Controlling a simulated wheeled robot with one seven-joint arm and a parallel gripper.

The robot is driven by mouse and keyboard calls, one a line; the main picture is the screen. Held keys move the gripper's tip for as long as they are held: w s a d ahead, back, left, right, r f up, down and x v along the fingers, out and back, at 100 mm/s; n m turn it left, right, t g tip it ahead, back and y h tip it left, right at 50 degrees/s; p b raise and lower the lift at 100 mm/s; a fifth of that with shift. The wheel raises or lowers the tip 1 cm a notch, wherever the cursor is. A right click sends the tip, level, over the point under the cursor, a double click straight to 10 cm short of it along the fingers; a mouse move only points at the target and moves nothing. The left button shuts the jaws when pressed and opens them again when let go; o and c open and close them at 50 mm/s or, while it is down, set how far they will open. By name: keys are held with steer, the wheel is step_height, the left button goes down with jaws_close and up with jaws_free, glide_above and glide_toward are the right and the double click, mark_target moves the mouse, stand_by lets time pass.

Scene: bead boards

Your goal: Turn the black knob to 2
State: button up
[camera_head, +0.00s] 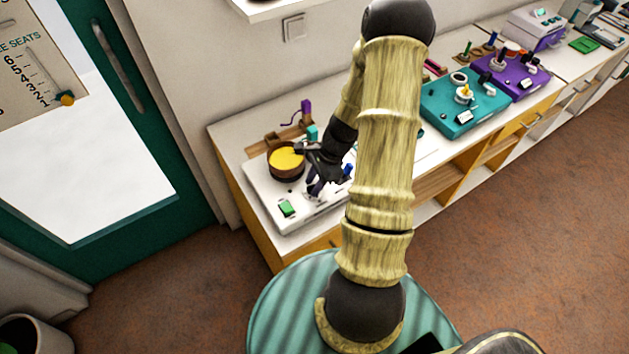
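My gripper (316,178) is small and dark in the picture, low over the white board (262,198) on the near end of the counter. It is just right of a round brown pot with a yellow top (286,159). I cannot tell whether its fingers are open or shut, or whether they touch anything. I cannot make out a black knob for certain on the white board; the gripper and my arm cover part of it. No dial numbers are readable there.
A green button (287,208) is on the board's front. A teal board (452,125) and a purple board (527,86) stand farther right on the counter. The brown floor (510,210) is clear at right.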

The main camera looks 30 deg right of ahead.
jaws_close()
steer(key=shift+n, duration=0.5)
steer(key=n, duration=0.1)
steer(key=n+g+p, duration=0.1)
steer(key=n, duration=0.1)
steer(key=shift+w+r+g+p, duration=0.1)
steer(key=shift+w+g+p, duration=0.1)
steer(key=shift+g+p, duration=0.1)
steer(key=n+g, duration=0.1)
steer(key=n, duration=0.1)
steer(key=n+h, duration=0.1)
steer(key=n, duration=0.2)
steer(key=shift+w+n+g, duration=0.15)
steer(key=shift+n+g, duration=0.15)
steer(key=shift+g, duration=0.1)
jaws_free()
